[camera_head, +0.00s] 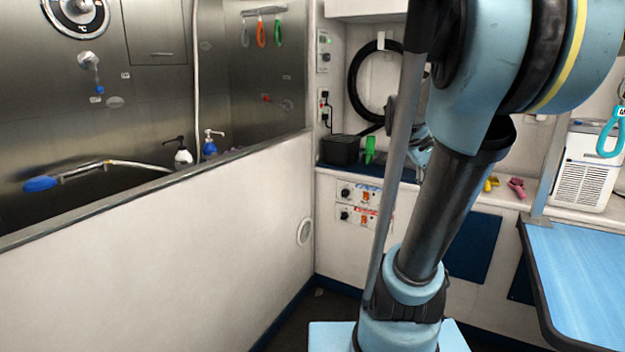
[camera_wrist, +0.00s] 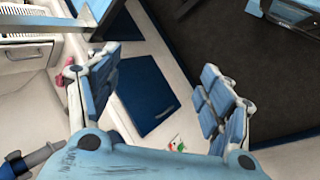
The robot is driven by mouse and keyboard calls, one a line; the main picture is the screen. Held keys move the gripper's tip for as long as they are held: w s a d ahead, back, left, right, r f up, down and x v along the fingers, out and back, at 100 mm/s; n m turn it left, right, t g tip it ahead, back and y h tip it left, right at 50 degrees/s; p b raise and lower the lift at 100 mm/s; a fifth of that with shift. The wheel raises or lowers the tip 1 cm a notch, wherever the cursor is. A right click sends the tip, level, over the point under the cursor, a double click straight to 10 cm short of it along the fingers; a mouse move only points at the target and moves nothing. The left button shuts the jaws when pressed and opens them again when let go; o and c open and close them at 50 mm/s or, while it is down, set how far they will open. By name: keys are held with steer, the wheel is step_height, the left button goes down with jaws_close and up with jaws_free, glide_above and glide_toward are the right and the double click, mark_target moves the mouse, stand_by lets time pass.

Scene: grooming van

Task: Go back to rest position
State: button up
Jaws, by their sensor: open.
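My gripper (camera_wrist: 157,78) shows in the wrist view with its two blue padded fingers spread apart. Nothing is between the fingers. Past them are a dark blue panel (camera_wrist: 143,95) on a white cabinet front and the dark floor (camera_wrist: 250,60). In the head view my blue and black arm fills the centre and upper right. A small part of it shows behind the column, over the back counter. The fingers cannot be made out there.
A steel tub (camera_head: 100,210) with a white front wall stands at left. The back counter bears a black box (camera_head: 340,150), a green bottle (camera_head: 370,150), a pink item (camera_head: 516,187) and a white unit (camera_head: 588,170). A blue-topped table (camera_head: 580,270) juts in at right.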

steer(key=s+a+f+t+y, duration=0.1)
steer(key=s+a+f+y, duration=0.2)
steer(key=s+a+f, duration=0.2)
steer(key=s+a+f+m+t+y, duration=0.1)
steer(key=s+a+f+y, duration=0.3)
steer(key=a+f, duration=0.8)
steer(key=shift+s+a, duration=0.9)
steer(key=shift+s, duration=0.3)
steer(key=shift+w+f, duration=0.25)
steer(key=shift+w, duration=0.2)
